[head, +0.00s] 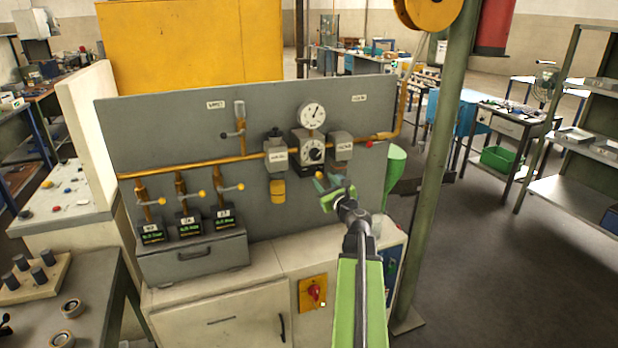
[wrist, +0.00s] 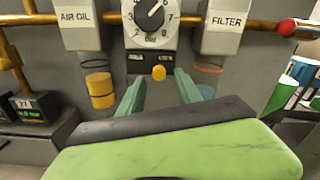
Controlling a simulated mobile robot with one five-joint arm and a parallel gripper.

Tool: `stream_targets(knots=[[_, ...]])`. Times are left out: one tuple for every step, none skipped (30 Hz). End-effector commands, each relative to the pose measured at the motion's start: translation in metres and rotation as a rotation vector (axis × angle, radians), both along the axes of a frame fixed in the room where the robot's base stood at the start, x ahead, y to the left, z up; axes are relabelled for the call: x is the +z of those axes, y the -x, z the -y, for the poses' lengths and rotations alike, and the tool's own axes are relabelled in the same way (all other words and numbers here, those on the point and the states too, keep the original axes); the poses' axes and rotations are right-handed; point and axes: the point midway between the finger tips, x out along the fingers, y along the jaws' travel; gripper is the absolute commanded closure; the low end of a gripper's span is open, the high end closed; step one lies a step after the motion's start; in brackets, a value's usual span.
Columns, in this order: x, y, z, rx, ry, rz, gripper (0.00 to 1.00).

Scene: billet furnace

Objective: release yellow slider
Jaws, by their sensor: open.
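The yellow slider (wrist: 158,72) is a small yellow tab on the dark panel under the regulator dial (wrist: 150,16) in the wrist view. Two small labels sit just above it; the right one seems to read LOCK, and the slider is nearer that one. My gripper (wrist: 158,84) is open, with one green finger on each side of the slider and a visible gap to both. I cannot tell how far the fingertips are from the panel. In the head view my gripper (head: 331,190) is in front of the regulator (head: 309,148), slightly below it.
The AIR OIL unit (wrist: 82,24) with its yellow cup stands left of the dial, and the FILTER unit (wrist: 225,28) right of it. An orange pipe (head: 220,162) runs along the grey panel. A red-ended valve lever (wrist: 286,27) is at right. A green funnel (head: 393,170) stands beside the arm.

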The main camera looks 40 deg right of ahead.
Motion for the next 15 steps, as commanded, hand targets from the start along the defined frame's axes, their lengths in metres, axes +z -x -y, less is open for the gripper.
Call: stream_targets(knots=[[0.000, -0.003, 0.005, -0.001, 0.000, 0.000, 0.59], [0.000, -0.004, 0.006, -0.001, 0.000, 0.000, 0.59], [0.000, -0.005, 0.007, -0.001, 0.000, 0.000, 0.59], [0.000, -0.005, 0.008, -0.001, 0.000, 0.000, 0.59], [0.000, -0.006, 0.008, -0.001, 0.000, 0.000, 0.59], [0.000, -0.007, 0.008, 0.000, 0.000, 0.000, 0.59], [0.000, -0.007, 0.007, 0.001, 0.000, 0.000, 0.59], [0.000, -0.008, 0.006, 0.002, 0.000, 0.000, 0.59], [0.000, -0.009, 0.005, 0.004, 0.000, 0.000, 0.59], [0.000, -0.010, 0.004, 0.005, 0.000, 0.000, 0.59], [0.000, -0.010, 0.003, 0.007, 0.000, 0.000, 0.59], [0.000, -0.011, 0.002, 0.008, 0.000, 0.000, 0.59], [0.000, -0.012, 0.001, 0.009, 0.000, 0.001, 0.59], [0.000, -0.012, 0.000, 0.010, 0.000, 0.000, 0.62], [0.000, -0.013, -0.001, 0.012, 0.000, 0.000, 0.67]])
